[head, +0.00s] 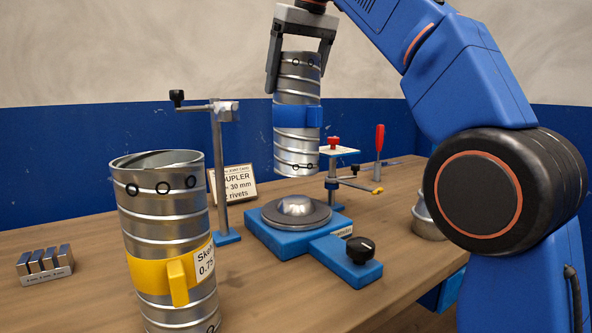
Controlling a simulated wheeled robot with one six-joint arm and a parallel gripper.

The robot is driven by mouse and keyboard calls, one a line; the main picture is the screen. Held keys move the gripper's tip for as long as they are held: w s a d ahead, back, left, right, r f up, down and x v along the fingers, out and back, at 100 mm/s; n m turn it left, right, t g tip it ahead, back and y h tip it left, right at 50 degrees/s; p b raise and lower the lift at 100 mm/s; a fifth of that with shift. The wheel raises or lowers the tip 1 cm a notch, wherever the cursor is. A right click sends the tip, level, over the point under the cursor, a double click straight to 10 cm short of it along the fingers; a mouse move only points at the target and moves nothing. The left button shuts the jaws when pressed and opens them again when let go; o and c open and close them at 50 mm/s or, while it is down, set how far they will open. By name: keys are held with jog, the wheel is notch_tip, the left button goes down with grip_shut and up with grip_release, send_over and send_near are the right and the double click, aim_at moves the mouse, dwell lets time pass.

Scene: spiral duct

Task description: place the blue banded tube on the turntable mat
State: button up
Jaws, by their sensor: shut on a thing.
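The blue banded tube (297,92) is a ribbed metal duct piece with a blue band and a blue tab around its middle. My gripper (299,68) is shut on its upper part from above. The tube hangs nearly upright in the air, apart from the table. The turntable (280,235) is a blue base with a black knob on its front right. Its round grey mat (266,217) has a shiny dome in the middle and is empty. The tube appears above the mat, with a clear gap; the exact alignment in depth is hard to tell.
A larger tube with a yellow band (149,275) stands at the front left. A post with a side arm (221,165) stands left of the turntable. A clamp stand (337,170), a sign (236,184) and a red-handled tool (379,140) are behind. Small metal blocks (45,263) lie far left.

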aim_at(309, 56)
notch_tip(309, 56, down, 9)
jog(key=shift+f, duration=0.2)
dwell(0.6)
jog(key=shift+f, duration=0.15)
jog(key=o, duration=1.8)
jog(key=v, duration=1.2)
jog(key=shift+a, duration=0.1)
